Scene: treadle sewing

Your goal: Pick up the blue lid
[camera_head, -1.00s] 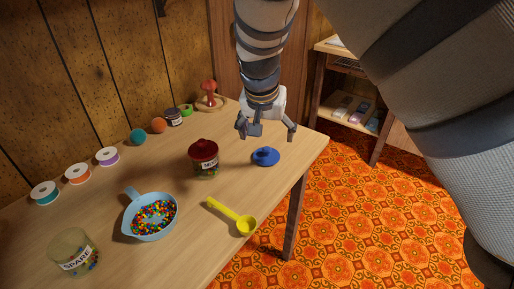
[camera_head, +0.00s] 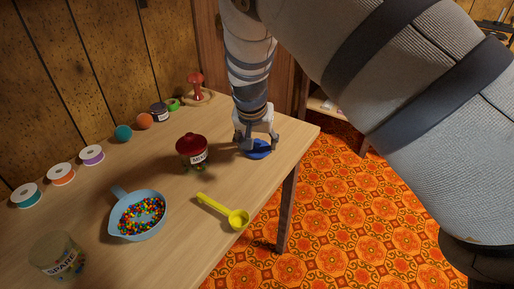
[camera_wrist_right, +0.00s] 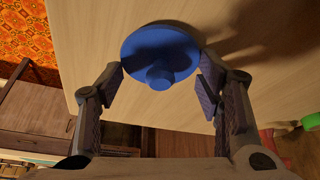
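The blue lid (camera_head: 260,154) lies near the table's right edge, partly hidden by my right gripper in the head view. In the right wrist view the lid (camera_wrist_right: 150,42) is a round disc with a knob in its middle. My right gripper (camera_head: 257,145) is low over the lid, pointing down. Its two fingers (camera_wrist_right: 161,84) are apart, one to each side of the knob, with nothing held between them. Whether the fingertips touch the lid's rim I cannot tell. My left gripper is not in view.
A red-lidded jar (camera_head: 193,153) stands left of the lid. A yellow scoop (camera_head: 222,212) lies in front. A light blue bowl of beads (camera_head: 138,214), a SPARE jar (camera_head: 58,257) and several spools and balls are farther left. A red mushroom-shaped thing (camera_head: 197,88) stands behind.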

